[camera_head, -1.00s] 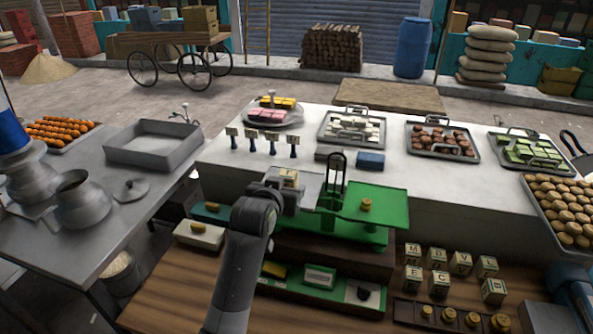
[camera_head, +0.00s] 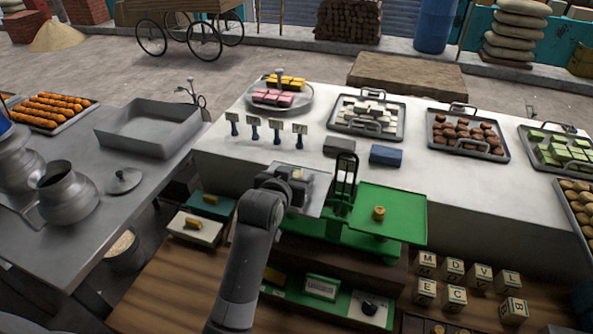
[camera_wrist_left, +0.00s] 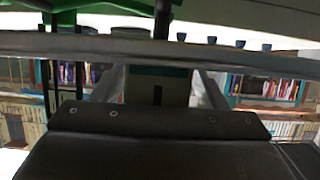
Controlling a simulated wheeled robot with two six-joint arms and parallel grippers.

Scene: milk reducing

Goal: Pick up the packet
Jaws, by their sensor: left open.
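A small pale packet (camera_head: 298,174) shows just past my left gripper (camera_head: 293,184), at the grey left pan (camera_head: 318,202) of a green balance scale (camera_head: 365,238). The gripper covers most of it. In the left wrist view, a pale box-like thing with a dark mark, seemingly the packet (camera_wrist_left: 138,84), stands between the fingers of my left gripper (camera_wrist_left: 160,92). The fingers are apart on either side of it. Contact cannot be told. A small brass weight (camera_head: 379,212) sits on the green right pan (camera_head: 405,222). My right gripper is not seen.
Behind the scale, a dark block (camera_head: 339,146) and a blue block (camera_head: 386,156) lie on the white counter (camera_head: 225,162). Several label stands (camera_head: 255,130) stand left of them. Trays of sweets (camera_head: 368,118) line the back. Letter blocks (camera_head: 453,270) sit at lower right.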

